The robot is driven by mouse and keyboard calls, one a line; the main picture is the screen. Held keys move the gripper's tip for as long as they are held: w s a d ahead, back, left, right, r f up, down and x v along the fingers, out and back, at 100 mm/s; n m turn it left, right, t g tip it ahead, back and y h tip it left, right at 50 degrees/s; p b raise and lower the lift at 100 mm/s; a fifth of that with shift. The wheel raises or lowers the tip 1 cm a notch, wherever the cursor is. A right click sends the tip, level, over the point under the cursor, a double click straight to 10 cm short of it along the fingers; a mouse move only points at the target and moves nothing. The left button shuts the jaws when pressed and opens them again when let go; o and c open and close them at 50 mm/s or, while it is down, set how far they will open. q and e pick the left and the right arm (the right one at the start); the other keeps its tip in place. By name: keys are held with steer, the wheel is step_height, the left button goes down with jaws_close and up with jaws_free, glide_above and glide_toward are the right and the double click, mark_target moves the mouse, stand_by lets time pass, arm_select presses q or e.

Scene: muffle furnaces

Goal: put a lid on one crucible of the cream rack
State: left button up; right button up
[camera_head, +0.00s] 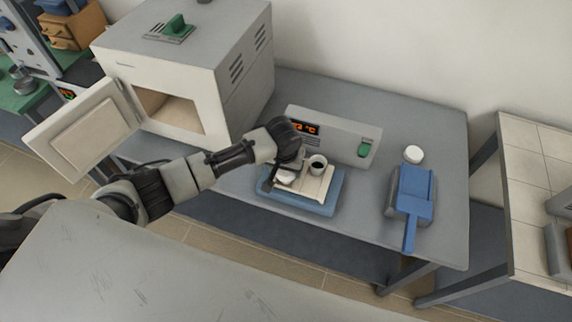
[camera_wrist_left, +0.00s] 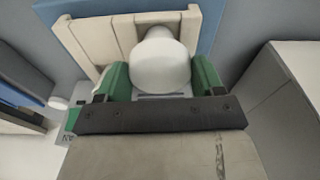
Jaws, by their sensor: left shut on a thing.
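The cream rack (camera_head: 318,188) lies on a blue block (camera_head: 300,203) on the grey bench. An open white crucible (camera_head: 317,166) with a dark inside stands on the rack's right part. My left gripper (camera_head: 287,172) is over the rack's left part, beside that crucible. In the left wrist view its green fingers (camera_wrist_left: 162,78) are shut on a rounded white lid (camera_wrist_left: 160,62), with the cream rack (camera_wrist_left: 98,38) right behind it. The lid covers what is under it, so I cannot tell whether it touches a crucible. My right gripper is not in view.
A grey control box (camera_head: 335,133) with a lit display stands just behind the rack. An open furnace (camera_head: 190,65) with its door (camera_head: 85,130) swung out is at the left. A blue tray with a handle (camera_head: 412,192) and a small white round piece (camera_head: 413,153) are at the right.

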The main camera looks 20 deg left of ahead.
arm_select(q)
steer(key=shift+f+p, duration=0.1)
steer(key=shift+p, duration=0.35)
stand_by(0.6)
stand_by(0.5)
steer(key=o, duration=1)
steer(key=shift+r+p, duration=1.25)
steer(key=shift+p, duration=0.4)
steer(key=shift+r+p, duration=0.3)
steer(key=shift+p, duration=0.1)
stand_by(0.3)
steer(key=shift+s+r+p, duration=0.1)
steer(key=shift+r+p, duration=2.4)
steer(key=shift+p, duration=0.3)
